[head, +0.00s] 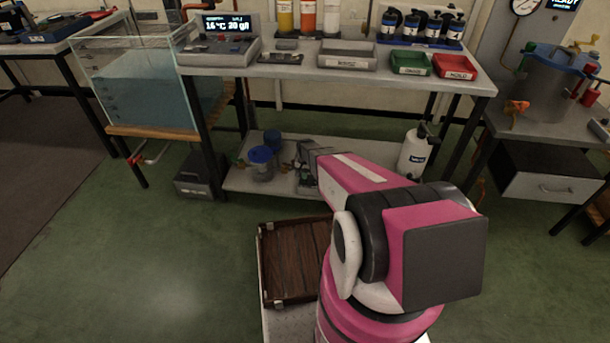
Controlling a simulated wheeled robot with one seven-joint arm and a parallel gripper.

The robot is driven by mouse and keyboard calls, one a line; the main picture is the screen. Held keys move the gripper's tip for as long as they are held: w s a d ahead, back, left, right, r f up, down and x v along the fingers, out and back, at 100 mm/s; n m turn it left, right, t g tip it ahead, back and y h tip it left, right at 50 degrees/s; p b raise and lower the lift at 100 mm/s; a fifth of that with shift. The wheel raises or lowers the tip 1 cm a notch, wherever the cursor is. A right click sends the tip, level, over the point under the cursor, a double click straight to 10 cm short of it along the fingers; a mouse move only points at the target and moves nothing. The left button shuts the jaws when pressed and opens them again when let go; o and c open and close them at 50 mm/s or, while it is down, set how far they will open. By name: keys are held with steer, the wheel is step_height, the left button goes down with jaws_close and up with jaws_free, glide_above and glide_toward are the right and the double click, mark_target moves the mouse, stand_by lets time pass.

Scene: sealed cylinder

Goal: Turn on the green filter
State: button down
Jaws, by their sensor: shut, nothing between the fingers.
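My pink and grey arm reaches forward from the lower right to the low shelf under the middle table. My gripper (307,178) is at its end, small and dark, and looks shut and empty. Just left of it on the low shelf stand two blue-lidded canisters, a front one (262,165) and one behind it (272,139). A small greenish fitting (239,161) shows at the left of the front canister. These may be filters, but I cannot tell which is the green one or how its switch or valve is set. My gripper hides part of the shelf.
A glass water tank (150,95) stands at left, with a dark box (197,178) on the floor nearby. The tabletop (290,70) above holds trays and bottles. The green floor at left is clear.

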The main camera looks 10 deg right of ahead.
steer(key=shift+s+a+f, duration=0.15)
steer(key=shift+s+a, duration=0.05)
steer(key=shift+s, duration=0.55)
steer(key=shift+r, duration=0.25)
step_height(320, 180, up, 14)
steer(key=w, duration=0.2)
steer(key=shift+d, duration=0.3)
steer(key=shift+w+f, duration=0.1)
steer(key=shift+w, duration=0.05)
steer(key=s+r+n, duration=0.1)
steer(key=s+r, duration=0.9)
steer(key=s, duration=0.3)
steer(key=s+r+n+t, duration=0.1)
steer(key=s+r+n, duration=0.1)
steer(key=s+r, duration=0.8)
steer(key=s, duration=0.3)
steer(key=shift+s+n, duration=0.3)
